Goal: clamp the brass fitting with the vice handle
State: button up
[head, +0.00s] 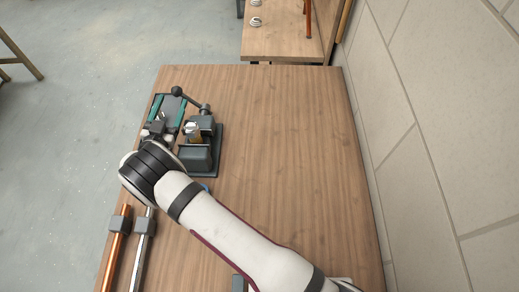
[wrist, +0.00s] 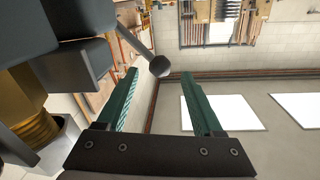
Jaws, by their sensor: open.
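The grey vice (head: 200,158) stands on the left of the wooden bench in the head view. The brass fitting (head: 195,133) shows as a small gold patch at the vice; in the wrist view its gold ribbed part (wrist: 32,130) is at the left, between dark vice parts. The vice handle (head: 190,99) is a dark bar with ball ends. My gripper (head: 171,99), with teal fingers, is open beside the vice. In the wrist view the handle's ball end (wrist: 160,66) appears between the fingertips, with gaps at both sides; I cannot tell its depth.
A copper pipe (head: 115,250) and a grey pipe (head: 142,250) lie at the bench's front left, each with a grey block. The bench's (head: 285,140) middle and right are clear. A tiled wall (head: 430,110) borders the right side. Another wooden bench (head: 285,40) stands behind.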

jog(key=s+a, duration=0.1)
jog(key=s, duration=0.9)
jog(key=w+d+r+m+g+y, duration=0.2)
jog(key=w+d+r+g+y, duration=0.3)
jog(key=w+d+r+g, duration=0.3)
jog(key=s+d+r+g, duration=0.2)
jog(key=s+d+g, duration=0.1)
jog(key=s+d, duration=0.6)
jog(key=s+d+r+n+g, duration=0.1)
jog(key=s+d+r+g, duration=0.2)
jog(key=s+d, duration=0.5)
jog(key=s+g, duration=0.1)
jog(key=s, duration=0.2)
jog(key=shift+s+d+n, duration=0.15)
jog(key=shift+d+n, duration=0.15)
jog(key=shift+d, duration=0.1)
